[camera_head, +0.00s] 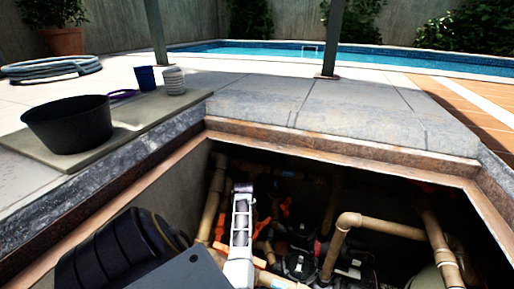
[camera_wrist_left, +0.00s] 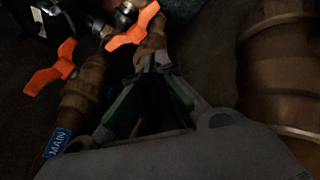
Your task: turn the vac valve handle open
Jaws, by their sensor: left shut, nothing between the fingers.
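Several orange valve handles show in the pit in the head view, one of them at the left (camera_head: 219,226). In the left wrist view, one orange handle (camera_wrist_left: 52,68) sits on a pipe with a blue MAIN label (camera_wrist_left: 57,143). A second orange handle (camera_wrist_left: 133,27) lies just beyond my fingertips, on another pipe. No VAC label is readable, so I cannot tell which handle is the vac one. My left gripper (camera_wrist_left: 152,62) is shut and empty, its green-padded fingers meeting close to the second handle. Contact cannot be told. My right gripper is not in view.
A thick tan pipe (camera_wrist_left: 278,75) runs close on the right of my left gripper. The pit's rusty rim (camera_head: 330,147) surrounds crowded pipes, including a bent one (camera_head: 345,225). A black tub (camera_head: 68,124) and a blue cup (camera_head: 146,78) stand on the deck at left.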

